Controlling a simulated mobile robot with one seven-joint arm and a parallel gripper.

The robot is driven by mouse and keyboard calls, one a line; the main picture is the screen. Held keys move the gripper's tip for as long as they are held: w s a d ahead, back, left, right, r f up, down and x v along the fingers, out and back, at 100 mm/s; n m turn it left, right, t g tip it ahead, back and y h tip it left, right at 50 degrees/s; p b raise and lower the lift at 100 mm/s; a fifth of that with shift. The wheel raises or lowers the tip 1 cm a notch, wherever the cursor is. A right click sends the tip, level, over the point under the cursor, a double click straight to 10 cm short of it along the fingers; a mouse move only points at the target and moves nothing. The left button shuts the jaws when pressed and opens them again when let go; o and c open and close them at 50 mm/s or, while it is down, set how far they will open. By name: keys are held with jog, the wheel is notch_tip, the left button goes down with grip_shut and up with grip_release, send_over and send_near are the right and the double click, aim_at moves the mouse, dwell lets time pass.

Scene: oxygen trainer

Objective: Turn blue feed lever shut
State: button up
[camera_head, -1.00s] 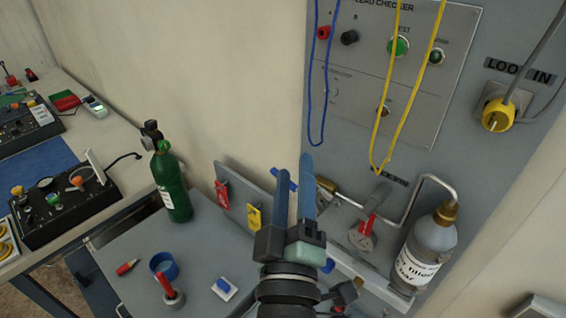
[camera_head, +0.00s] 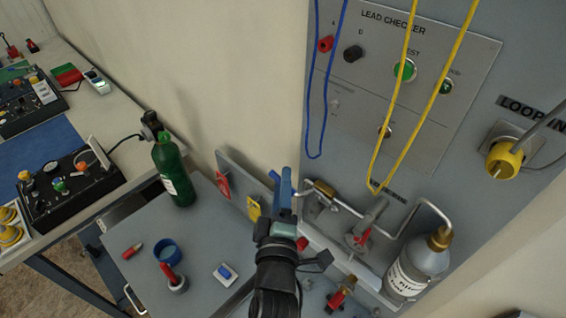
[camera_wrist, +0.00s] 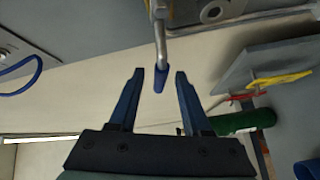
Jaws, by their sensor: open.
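The blue feed lever (camera_wrist: 160,78) shows in the wrist view as a blue sleeve on a bent metal stem. Its end lies in the gap between the two fingertips, apart from both. In the head view a bit of the blue lever (camera_head: 273,175) shows just left of the fingertips; the rest is hidden behind them. My gripper (camera_head: 286,180) is open and empty, with its blue fingers pointing up the picture toward the panel. The wrist view shows both fingers of my gripper (camera_wrist: 159,72), one on each side of the lever.
A red lever (camera_head: 222,185) and a yellow lever (camera_head: 253,208) stand left of my gripper. A red-handled valve (camera_head: 361,237) and a grey bottle (camera_head: 410,266) are at right. Blue and yellow cords (camera_head: 408,150) hang on the panel. A green cylinder (camera_head: 173,172) stands on the bench.

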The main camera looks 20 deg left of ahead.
jog(key=shift+p+x, duration=0.55)
jog(key=shift+x, duration=1.7)
jog(key=shift+c, duration=0.2)
grip_shut()
